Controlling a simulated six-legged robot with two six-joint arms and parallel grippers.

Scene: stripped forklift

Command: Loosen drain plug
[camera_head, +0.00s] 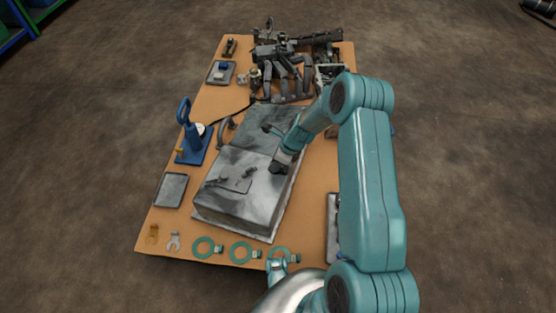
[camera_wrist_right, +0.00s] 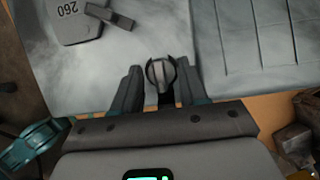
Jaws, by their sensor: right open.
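A large grey metal housing (camera_head: 240,190) lies on the brown table in the head view. My right gripper (camera_head: 281,166) is at its right edge, pointing down. In the right wrist view, the open fingers of this gripper (camera_wrist_right: 159,85) stand on either side of a small grey rounded part with a dark collar (camera_wrist_right: 160,73), which looks like the drain plug. It sits at the edge of the metal housing (camera_wrist_right: 110,85). I cannot tell whether the fingers touch it. The head view does not show the plug clearly. My left gripper is not in view.
A blue hand-lever tool (camera_head: 190,140) stands left of the housing. Teal rings (camera_head: 240,251) and small wrenches (camera_head: 173,240) lie along the front edge. Grey machine parts (camera_head: 285,70) crowd the back. A plate marked 260 (camera_wrist_right: 80,25) lies on the housing.

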